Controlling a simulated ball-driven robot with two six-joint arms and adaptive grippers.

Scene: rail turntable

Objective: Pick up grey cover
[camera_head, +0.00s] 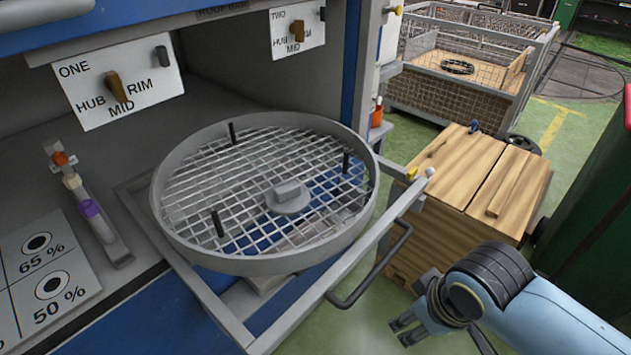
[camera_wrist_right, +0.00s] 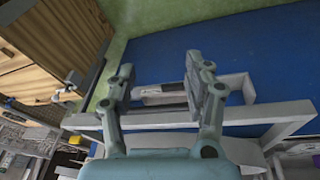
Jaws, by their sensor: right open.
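A small grey piece with a raised grip (camera_head: 288,196), which looks like the grey cover, sits near the middle of the wire-mesh turntable (camera_head: 185,240). The turntable has a high grey rim and several dark upright pegs. My right gripper (camera_head: 399,331) is low at the right, outside the pulled-out frame and well apart from the cover. It also shows in the right wrist view (camera_wrist_right: 160,72), with its fingers apart and nothing between them. I cannot make out the cover in the wrist view. My left gripper is not in view.
The grey rail frame (camera_head: 225,315) with its dark handle (camera_head: 372,272) lies between my right gripper and the turntable. A wooden crate (camera_head: 470,185) stands behind the gripper. A panel with levers (camera_head: 118,82) hangs at the upper left. Green floor shows around the gripper.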

